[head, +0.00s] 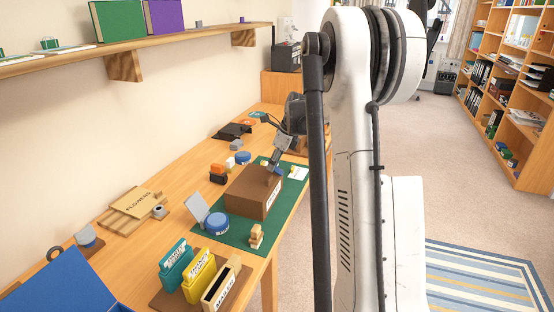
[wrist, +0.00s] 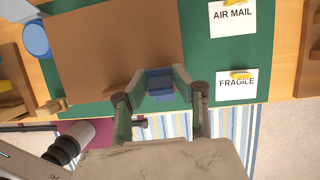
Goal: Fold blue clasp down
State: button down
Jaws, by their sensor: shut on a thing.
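A brown box (head: 252,192) stands on a green mat (head: 232,234) on the wooden desk. In the wrist view the box (wrist: 115,50) fills the upper left. The blue clasp (wrist: 160,78) is at the box's lower right edge, between my fingertips. In the head view a small blue spot of the clasp (head: 277,171) shows at the box top by the fingers. My gripper (wrist: 160,85) is shut on the clasp; it comes down from above in the head view (head: 273,166). The fingers hide the clasp's sides, and I cannot tell its exact tilt.
Cards marked AIR MAIL (wrist: 233,17) and FRAGILE (wrist: 236,88) lie on the mat beside the box. A shelf (head: 150,50) runs along the wall above the desk.

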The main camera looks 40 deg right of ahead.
jog(key=shift+w+a+f+g+h, duration=0.15)
jog(key=shift+w+f+g+h, duration=0.15)
jog(key=shift+g, duration=0.35)
jog(key=shift+w+a+f+g+h, duration=0.2)
jog(key=shift+g+h, duration=0.2)
jog(key=shift+g, duration=0.25)
jog(key=shift+f, duration=0.1)
jog(key=c, duration=1.4)
grip_release()
jog(key=shift+c, duration=0.2)
jog(key=shift+d, duration=0.1)
notch_tip(320, 180, up, 12)
jog(key=shift+s+d, duration=0.2)
jog(key=shift+s, duration=0.25)
jog(key=shift+c, duration=0.4)
